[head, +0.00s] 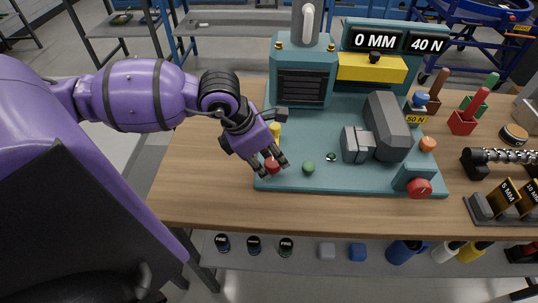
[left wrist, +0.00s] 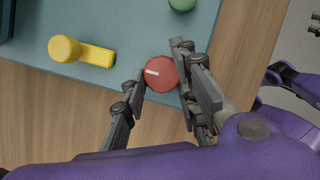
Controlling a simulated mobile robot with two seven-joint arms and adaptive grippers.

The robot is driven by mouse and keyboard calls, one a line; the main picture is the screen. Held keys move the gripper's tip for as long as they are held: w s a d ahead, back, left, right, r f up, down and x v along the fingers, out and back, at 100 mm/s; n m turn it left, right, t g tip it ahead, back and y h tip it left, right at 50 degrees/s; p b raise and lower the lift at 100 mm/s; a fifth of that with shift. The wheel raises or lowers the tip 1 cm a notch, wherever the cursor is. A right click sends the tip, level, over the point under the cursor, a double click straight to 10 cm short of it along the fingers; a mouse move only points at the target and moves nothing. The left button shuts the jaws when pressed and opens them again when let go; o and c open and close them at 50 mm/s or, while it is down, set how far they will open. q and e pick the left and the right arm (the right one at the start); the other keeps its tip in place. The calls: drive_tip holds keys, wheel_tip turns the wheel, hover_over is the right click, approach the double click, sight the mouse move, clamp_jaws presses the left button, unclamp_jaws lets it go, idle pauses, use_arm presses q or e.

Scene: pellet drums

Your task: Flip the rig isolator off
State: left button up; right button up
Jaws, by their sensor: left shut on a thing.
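The rig (head: 340,175) is a teal machine on the wooden bench. A round red knob (left wrist: 161,72) with a white mark sits at its front left corner; it also shows in the head view (head: 272,166). In the left wrist view the mark points to the left. My left gripper (left wrist: 158,88) is shut on this red knob, one finger on each side. In the head view my left gripper (head: 268,168) partly covers the knob. Purple and dark parts of my own body show at the right edge of the left wrist view; my right gripper is not clear there.
A yellow lever (left wrist: 85,50) stands just behind the red knob. A green button (head: 308,168) is to its right, and another red knob (head: 419,188) is at the front right. Displays (head: 395,40) read 0 MM and 40 N. The bench front left is clear.

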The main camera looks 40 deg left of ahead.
use_arm(q)
drive_tip(key=shift+w+a+r, duration=0.25)
drive_tip(key=shift+w+r, duration=0.05)
drive_tip(key=shift+w, duration=0.05)
drive_tip(key=shift+c, duration=0.2)
drive_tip(key=o, duration=0.8)
drive_tip(key=shift+o, duration=1.1)
drive_tip(key=shift+f, duration=0.1)
drive_tip(key=shift+s+d+f, duration=0.1)
drive_tip(key=v, duration=1.2)
drive_tip(key=shift+s, duration=0.15)
drive_tip(key=shift+d+f, duration=0.1)
drive_tip(key=shift+f, duration=0.05)
